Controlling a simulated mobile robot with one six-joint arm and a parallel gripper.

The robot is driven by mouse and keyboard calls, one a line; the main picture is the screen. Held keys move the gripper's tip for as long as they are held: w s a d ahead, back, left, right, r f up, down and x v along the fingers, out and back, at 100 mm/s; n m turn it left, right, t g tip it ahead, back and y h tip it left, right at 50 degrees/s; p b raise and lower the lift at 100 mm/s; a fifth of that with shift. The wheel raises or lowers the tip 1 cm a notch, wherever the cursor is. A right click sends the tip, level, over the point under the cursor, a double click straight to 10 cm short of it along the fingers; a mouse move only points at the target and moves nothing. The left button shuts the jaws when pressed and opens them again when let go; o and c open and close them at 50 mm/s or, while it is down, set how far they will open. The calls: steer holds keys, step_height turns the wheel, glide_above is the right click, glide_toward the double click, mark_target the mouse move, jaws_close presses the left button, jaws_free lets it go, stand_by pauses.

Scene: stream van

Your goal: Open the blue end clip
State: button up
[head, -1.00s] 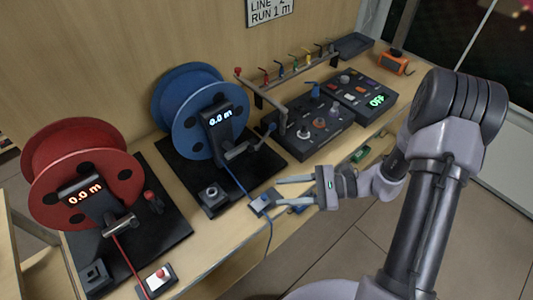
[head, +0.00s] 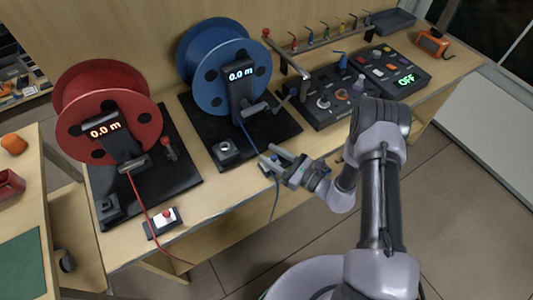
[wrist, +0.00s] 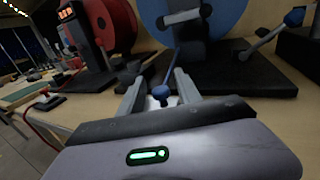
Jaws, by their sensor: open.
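The blue end clip (head: 267,170) sits at the bench's front edge, below the blue reel, with the blue line (head: 247,134) running down to it. In the wrist view its blue knob (wrist: 161,91) and pale body show between my fingers. My gripper (head: 269,156) is open, with its fingers reaching over the clip and partly hiding it. In the wrist view the fingertips (wrist: 158,82) lie on either side of the knob. I cannot tell whether they touch it.
The blue reel (head: 217,62) reads 0.0 m, as does the red reel (head: 103,98). A red-knobbed clip (head: 164,220) lies to the left at the front edge. Control panels (head: 335,100) stand right of the blue reel. The floor (head: 440,215) in front is clear.

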steer(key=shift+x, duration=1.1)
jaws_close()
stand_by(0.6)
